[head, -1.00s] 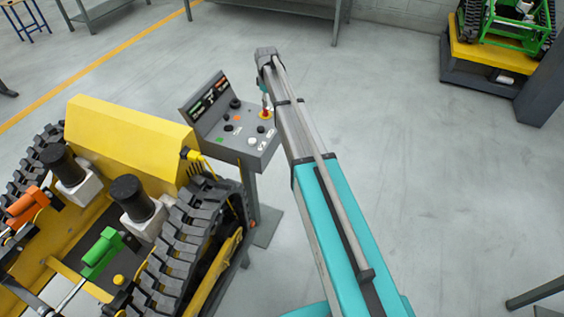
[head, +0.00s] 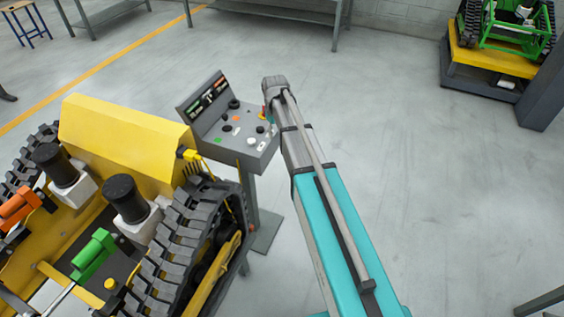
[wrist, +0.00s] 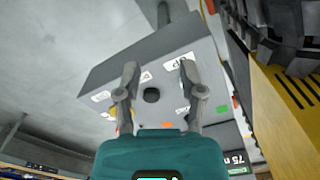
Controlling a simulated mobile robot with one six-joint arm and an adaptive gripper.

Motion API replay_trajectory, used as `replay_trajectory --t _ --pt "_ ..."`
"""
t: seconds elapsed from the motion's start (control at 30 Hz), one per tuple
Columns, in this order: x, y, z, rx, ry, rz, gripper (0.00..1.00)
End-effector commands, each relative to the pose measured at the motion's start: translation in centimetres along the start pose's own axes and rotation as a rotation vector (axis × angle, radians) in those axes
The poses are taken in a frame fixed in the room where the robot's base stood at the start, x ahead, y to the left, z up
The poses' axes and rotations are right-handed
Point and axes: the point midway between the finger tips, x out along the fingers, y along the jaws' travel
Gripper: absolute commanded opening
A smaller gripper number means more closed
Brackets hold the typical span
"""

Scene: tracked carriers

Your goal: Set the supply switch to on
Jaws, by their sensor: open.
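The grey control panel (head: 232,143) stands on a post beside the yellow tracked carrier. It also shows in the wrist view (wrist: 120,70), upside down, with white labels I cannot read clearly. In the head view my arm end hides most of the gripper and the panel's right edge.
The yellow tracked carrier (head: 125,135) stands close to the panel's left, with a yellow plug and cable (head: 190,155) at its corner. A green carrier (head: 515,35) is at the far right on a yellow-topped stand. Floor to the right is clear.

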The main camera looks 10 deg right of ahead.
Motion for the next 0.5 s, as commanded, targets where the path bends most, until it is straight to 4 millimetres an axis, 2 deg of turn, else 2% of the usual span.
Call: replay_trajectory --t 0.03,0.5 --pt "0.5 -0.5 0.9 0.012 0.000 0.000 0.51" --pt "2.8 -3.3 6.4 0.140 0.000 0.000 0.51"
